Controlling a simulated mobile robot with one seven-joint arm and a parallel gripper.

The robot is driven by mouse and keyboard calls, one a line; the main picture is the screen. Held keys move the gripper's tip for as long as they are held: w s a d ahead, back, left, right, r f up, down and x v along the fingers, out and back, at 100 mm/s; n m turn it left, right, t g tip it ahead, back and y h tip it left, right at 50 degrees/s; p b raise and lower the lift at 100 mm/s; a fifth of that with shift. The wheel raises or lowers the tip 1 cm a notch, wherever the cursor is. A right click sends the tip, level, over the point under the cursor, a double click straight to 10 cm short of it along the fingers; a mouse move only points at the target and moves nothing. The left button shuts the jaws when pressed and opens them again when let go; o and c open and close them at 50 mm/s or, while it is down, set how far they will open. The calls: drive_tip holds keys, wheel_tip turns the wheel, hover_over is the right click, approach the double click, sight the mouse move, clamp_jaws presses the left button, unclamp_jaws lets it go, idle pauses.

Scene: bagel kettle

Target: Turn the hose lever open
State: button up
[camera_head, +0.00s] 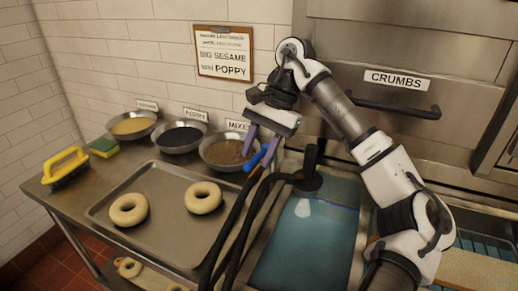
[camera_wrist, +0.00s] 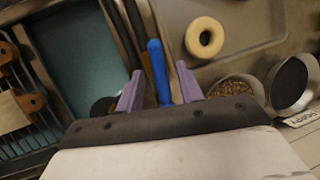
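The blue hose lever (camera_head: 257,158) sits at the top of the dark hose (camera_head: 236,225), by the mixed-seed bowl. In the wrist view the blue lever (camera_wrist: 157,68) lies between the two purple fingers of my gripper (camera_wrist: 158,88), with gaps on both sides. In the head view my gripper (camera_head: 263,143) reaches down at the lever and partly hides it. The fingers are apart and I see no grip on the lever.
A tray (camera_head: 165,240) with two bagels lies left of the hose. Seed bowls, such as the poppy bowl (camera_head: 179,136), line the wall. A water basin (camera_head: 310,240) is on the right. A yellow-handled brush (camera_head: 65,166) and a sponge (camera_head: 104,147) are at far left.

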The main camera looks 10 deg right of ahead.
sight(259, 156)
wheel_tip(259, 156, up, 20)
drive_tip(key=p, duration=0.4)
idle(0.3)
drive_tip(key=shift+c, duration=0.5)
